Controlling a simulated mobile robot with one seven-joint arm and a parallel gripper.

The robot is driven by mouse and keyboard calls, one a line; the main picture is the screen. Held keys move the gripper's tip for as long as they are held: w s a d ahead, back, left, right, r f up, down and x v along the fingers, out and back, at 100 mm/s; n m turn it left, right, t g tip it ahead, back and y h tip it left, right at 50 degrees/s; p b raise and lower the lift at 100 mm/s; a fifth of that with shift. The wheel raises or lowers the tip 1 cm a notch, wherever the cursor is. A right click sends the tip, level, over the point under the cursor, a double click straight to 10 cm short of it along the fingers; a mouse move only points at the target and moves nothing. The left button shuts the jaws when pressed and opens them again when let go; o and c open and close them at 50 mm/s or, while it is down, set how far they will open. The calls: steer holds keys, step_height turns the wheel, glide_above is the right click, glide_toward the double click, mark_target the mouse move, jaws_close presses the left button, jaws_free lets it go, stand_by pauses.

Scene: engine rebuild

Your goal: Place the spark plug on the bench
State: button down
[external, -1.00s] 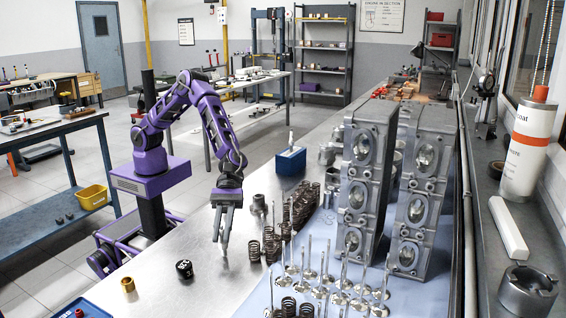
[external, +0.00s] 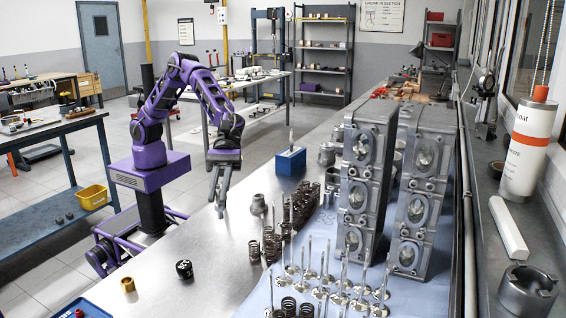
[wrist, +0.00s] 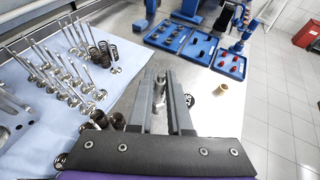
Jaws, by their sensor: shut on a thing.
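My gripper (external: 220,192) hangs fingers down above the near left part of the metal bench (external: 190,245). It is shut on a slim pale metal piece, which I take to be the spark plug (wrist: 159,93). In the wrist view the piece shows between the two grey fingers of my gripper (wrist: 161,82). In the external view its lower end shows just below the fingertips, apart from the bench top. Most of its upper part is hidden by the fingers.
Valve springs (external: 270,245) and several upright valves (external: 325,285) stand right of my gripper, before tall cylinder heads (external: 362,180). A blue block (external: 289,162) stands behind. A black cap (external: 184,269) and brass ring (external: 127,284) lie nearer. Bench between is clear.

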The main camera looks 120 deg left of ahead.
step_height(320, 180, up, 5)
steer(key=shift+f, duration=0.1)
steer(key=w+a+n+t+y, duration=0.25)
steer(key=w+a, duration=0.25)
steer(key=a, duration=0.3)
steer(key=w+a+n+t+y, duration=0.2)
steer(key=w+a+n+t, duration=0.1)
steer(key=w+a, duration=0.3)
steer(key=w+a+n+t+y, duration=0.25)
steer(key=a+n+y, duration=0.65)
steer(key=a, duration=1.9)
steer(key=s+a+n+g+y+b, duration=0.15)
steer(key=s+a+n+y, duration=0.25)
steer(key=a, duration=0.9)
steer(key=s+a+n+g+y, duration=0.3)
steer(key=s+a+n+y, duration=0.1)
steer(key=a, duration=0.9)
steer(key=s+a+n+g+y, duration=0.4)
steer(key=s+a+n+g, duration=0.3)
steer(key=s+a, duration=0.8)
steer(key=f, duration=0.5)
steer(key=f+b, duration=0.1)
steer(key=f, duration=0.9)
steer(key=shift+s+a+f+b, duration=0.1)
steer(key=shift+s+a+b, duration=0.05)
steer(key=shift+s+b, duration=0.2)
